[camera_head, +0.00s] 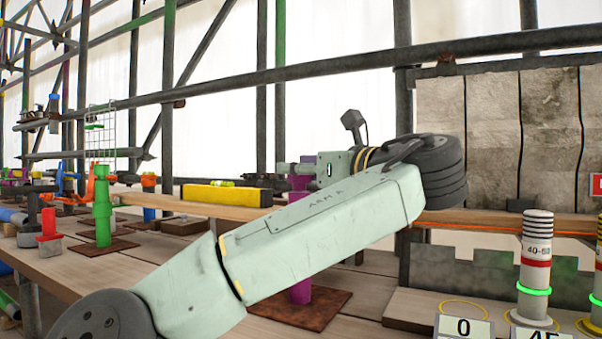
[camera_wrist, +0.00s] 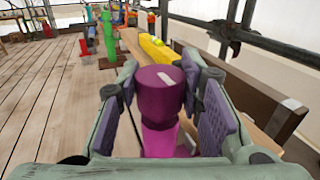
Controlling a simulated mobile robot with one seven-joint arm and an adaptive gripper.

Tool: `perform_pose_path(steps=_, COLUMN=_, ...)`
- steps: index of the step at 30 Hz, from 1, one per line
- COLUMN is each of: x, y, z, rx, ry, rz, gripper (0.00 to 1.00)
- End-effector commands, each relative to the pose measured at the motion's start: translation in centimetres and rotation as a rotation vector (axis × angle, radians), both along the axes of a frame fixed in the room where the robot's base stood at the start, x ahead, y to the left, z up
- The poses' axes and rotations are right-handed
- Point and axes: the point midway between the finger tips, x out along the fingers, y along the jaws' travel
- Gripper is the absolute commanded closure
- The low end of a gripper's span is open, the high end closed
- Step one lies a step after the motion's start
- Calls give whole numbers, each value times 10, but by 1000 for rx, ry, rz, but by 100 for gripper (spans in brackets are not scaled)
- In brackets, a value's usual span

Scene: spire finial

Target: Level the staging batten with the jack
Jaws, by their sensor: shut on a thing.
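The purple jack (camera_wrist: 160,92) stands between the pads of my gripper (camera_wrist: 163,98), which is shut on its round head. In the head view the jack's magenta post (camera_head: 300,291) rises from a rust-brown base plate; my arm hides its middle. The wooden batten (camera_head: 150,199) runs left to right behind my arm, and a yellow spirit level (camera_head: 222,195) rests on it. The level also shows beyond the jack in the wrist view (camera_wrist: 155,48). Its bubble is too small to read. I cannot tell whether the jack's head touches the batten.
A green jack (camera_head: 102,208) on a brown plate stands near the batten's left end. Marked grey cylinders (camera_head: 536,262) stand at the right. Scaffold tubes (camera_head: 300,72) cross behind and above. Open deck boards (camera_wrist: 45,110) lie left of the purple jack.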

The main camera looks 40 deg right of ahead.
Motion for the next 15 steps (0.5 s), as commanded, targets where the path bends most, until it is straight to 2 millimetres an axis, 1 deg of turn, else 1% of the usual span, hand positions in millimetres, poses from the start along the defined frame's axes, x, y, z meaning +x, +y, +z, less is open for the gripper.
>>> perform_pose_path(steps=1, x=2, y=1, z=-3, rx=5, ry=8, rz=4, gripper=94)
perform_pose_path(steps=5, x=2, y=1, z=-3, rx=5, ry=8, rz=4, gripper=94)
perform_pose_path(steps=6, x=2, y=1, z=-4, rx=5, ry=8, rz=4, gripper=66)
perform_pose_path(steps=15, x=1, y=0, z=-2, rx=3, ry=4, rz=1, gripper=46)
